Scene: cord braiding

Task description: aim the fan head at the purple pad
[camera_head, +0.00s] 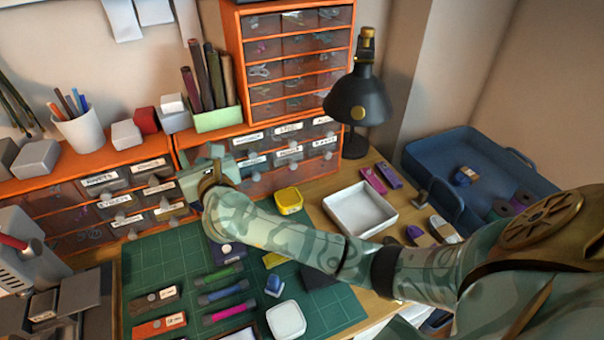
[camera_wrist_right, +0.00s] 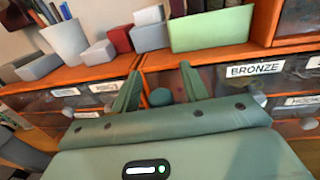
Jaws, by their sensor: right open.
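I cannot make out a fan head in either view. A dark purple pad-like piece (camera_head: 227,251) lies on the green mat (camera_head: 160,262), partly covered by my right arm; I cannot tell if it is the purple pad. My right gripper (camera_head: 205,180) reaches across the mat to the front of the small drawers. In the right wrist view its two green fingers (camera_wrist_right: 160,92) stand apart, pointing at the drawer fronts. A small round teal knob shows between them; I cannot tell whether they touch it. My left gripper is not in view.
A black desk lamp (camera_head: 358,100) stands right of the orange drawer cabinet (camera_head: 233,45). A white tray (camera_head: 360,208) lies on the table, and a blue case (camera_head: 425,150) is open at the right. Colored sticks, a yellow box (camera_head: 289,200) and a white dish (camera_head: 286,319) occupy the mat.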

